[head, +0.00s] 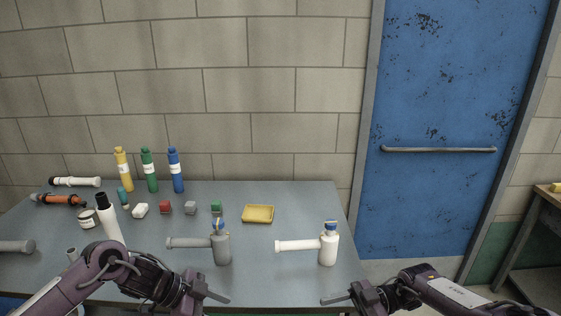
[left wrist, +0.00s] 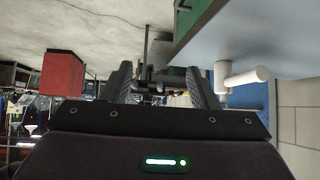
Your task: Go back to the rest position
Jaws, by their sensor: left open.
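My left gripper (head: 206,297) is in the lower left part of the head view, in front of the near edge of the grey-blue table (head: 285,256). It is open with nothing between its fingers, and the left wrist view shows the two fingers (left wrist: 160,85) apart. My right gripper (head: 346,299) is at the lower right of the head view, near the table's front right corner. It seems to hold nothing, but its finger gap is unclear.
A grey cylinder piece (head: 221,247) and a white one (head: 328,246), each with a side arm, stand near the front. Yellow (head: 123,171), green (head: 149,172) and blue (head: 176,172) bottles stand behind. A yellow tray (head: 258,214) lies mid-table. A blue door (head: 450,110) is right.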

